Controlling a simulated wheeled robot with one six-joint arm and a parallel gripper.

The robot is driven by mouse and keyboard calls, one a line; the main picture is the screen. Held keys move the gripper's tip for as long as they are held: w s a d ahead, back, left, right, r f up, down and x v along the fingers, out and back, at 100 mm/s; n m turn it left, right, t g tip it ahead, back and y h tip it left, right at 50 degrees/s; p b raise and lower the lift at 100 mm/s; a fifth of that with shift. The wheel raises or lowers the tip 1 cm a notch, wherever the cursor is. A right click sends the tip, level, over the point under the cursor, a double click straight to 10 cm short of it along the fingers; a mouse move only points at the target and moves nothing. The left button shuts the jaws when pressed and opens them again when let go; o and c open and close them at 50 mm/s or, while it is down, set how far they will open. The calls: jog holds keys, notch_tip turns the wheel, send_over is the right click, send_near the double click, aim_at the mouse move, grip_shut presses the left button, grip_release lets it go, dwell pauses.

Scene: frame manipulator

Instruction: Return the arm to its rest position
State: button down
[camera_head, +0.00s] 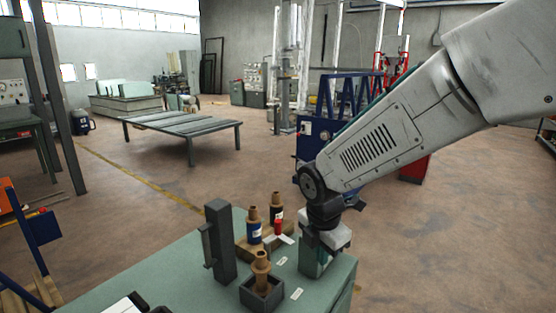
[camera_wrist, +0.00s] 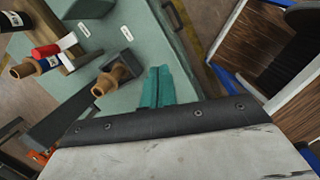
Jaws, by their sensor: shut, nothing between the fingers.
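My arm reaches in from the upper right of the head view and bends down at its wrist. My gripper (camera_head: 315,266) points down over the right part of the green table (camera_head: 190,285). In the wrist view its teal fingers (camera_wrist: 157,88) are together with nothing between them. A brown spool (camera_head: 261,268) stands in a dark square holder (camera_head: 262,294), left of my gripper. It also shows in the wrist view (camera_wrist: 108,80), beside the fingers and apart from them.
A dark upright post (camera_head: 219,240) stands left of the holder. Behind it, a wooden block (camera_head: 246,250) bears a blue-banded spool (camera_head: 254,225), a dark-banded spool (camera_head: 276,206) and a red cylinder (camera_head: 278,227). A low grey platform (camera_head: 180,122) stands farther back, with open floor around it.

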jog(key=s+d+r+m, duration=0.5)
jog(key=s+d+m, duration=0.3)
jog(key=s+m, duration=0.4)
jog(key=s+d+r+m, duration=0.5)
jog(key=s+d+m, duration=0.3)
jog(key=s+m, duration=0.5)
jog(key=shift+s+d+r+y, duration=0.15)
jog(key=shift+s+d+y, duration=0.15)
jog(key=shift+d+y, duration=0.1)
